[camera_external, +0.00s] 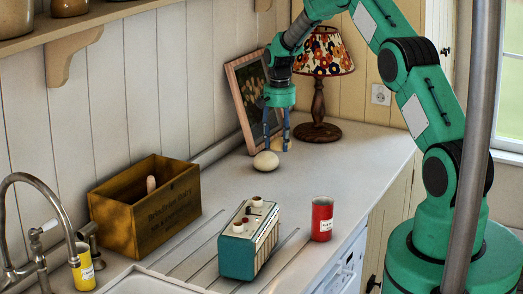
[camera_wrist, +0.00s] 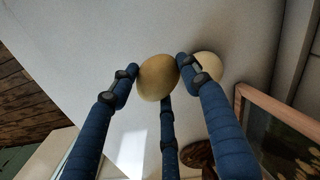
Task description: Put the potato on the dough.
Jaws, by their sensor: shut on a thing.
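The potato (camera_wrist: 158,77), a tan oval, is between the fingertips of my gripper (camera_wrist: 160,72) in the wrist view. The blue fingers are shut on it. The dough (camera_wrist: 208,66), a pale cream round lump, lies just to its right in that view, partly hidden by a finger. In the external view my gripper (camera_external: 277,146) points down over the counter. The pale dough (camera_external: 265,164) sits on the counter just below and in front of the fingertips. Whether potato and dough touch I cannot tell.
A picture frame (camera_external: 245,100) leans on the wall close to my gripper, with a flowered lamp (camera_external: 318,95) behind. A wooden box (camera_external: 147,213), a teal and cream appliance (camera_external: 248,240) and a red can (camera_external: 322,219) stand nearer the sink.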

